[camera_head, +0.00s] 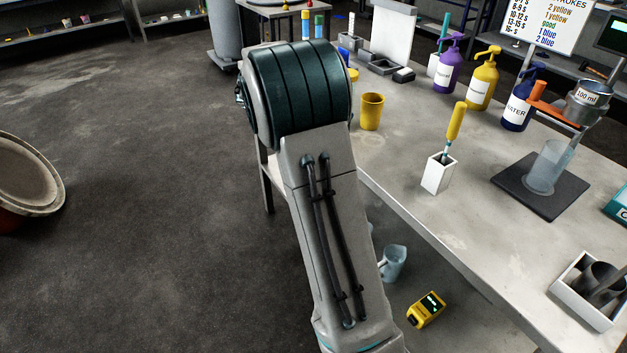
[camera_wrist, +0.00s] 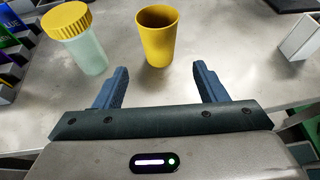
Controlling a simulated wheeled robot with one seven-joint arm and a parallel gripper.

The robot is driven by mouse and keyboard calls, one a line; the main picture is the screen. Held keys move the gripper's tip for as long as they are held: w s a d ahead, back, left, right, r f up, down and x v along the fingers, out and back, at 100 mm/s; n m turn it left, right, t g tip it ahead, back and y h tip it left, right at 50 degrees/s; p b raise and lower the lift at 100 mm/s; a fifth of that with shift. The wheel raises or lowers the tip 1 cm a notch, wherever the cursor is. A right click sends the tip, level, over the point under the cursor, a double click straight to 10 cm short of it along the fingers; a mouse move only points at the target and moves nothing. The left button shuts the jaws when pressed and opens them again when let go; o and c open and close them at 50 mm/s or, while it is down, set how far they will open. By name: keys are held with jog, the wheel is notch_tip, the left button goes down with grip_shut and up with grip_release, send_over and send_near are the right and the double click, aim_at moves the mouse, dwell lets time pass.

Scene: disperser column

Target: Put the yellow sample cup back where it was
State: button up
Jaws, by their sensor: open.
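The yellow sample cup (camera_head: 371,111) stands upright on the table (camera_head: 420,215), near its left edge in the head view. In the wrist view the yellow cup (camera_wrist: 157,36) stands just beyond the fingertips, roughly midway between them. My gripper (camera_wrist: 160,80) is open, with its two blue fingers spread wide and nothing between them. The fingers are apart from the cup. In the head view my arm hides the gripper.
A pale jar with a yellow lid (camera_wrist: 78,40) stands left of the cup. A white holder (camera_head: 438,174) with a yellow-handled tool stands to the right. Purple (camera_head: 447,66), yellow (camera_head: 482,79) and blue (camera_head: 519,98) bottles stand further back. Bare tabletop surrounds the cup's front.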

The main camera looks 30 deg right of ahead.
jog(key=s+a+f+m+t+y, duration=0.1)
jog(key=s+a+f+m+y, duration=0.3)
jog(key=s+a+m, duration=0.5)
jog(key=s+a+f+m+t+y, duration=0.1)
jog(key=s+a+f+m+y, duration=0.3)
jog(key=s+a+m+y, duration=0.4)
jog(key=s+a+y, duration=0.1)
jog(key=s+a, duration=0.5)
jog(key=s, duration=0.4)
jog(key=shift+a+m+t, duration=0.2)
jog(key=shift+m+t, duration=0.2)
jog(key=shift+s, duration=0.1)
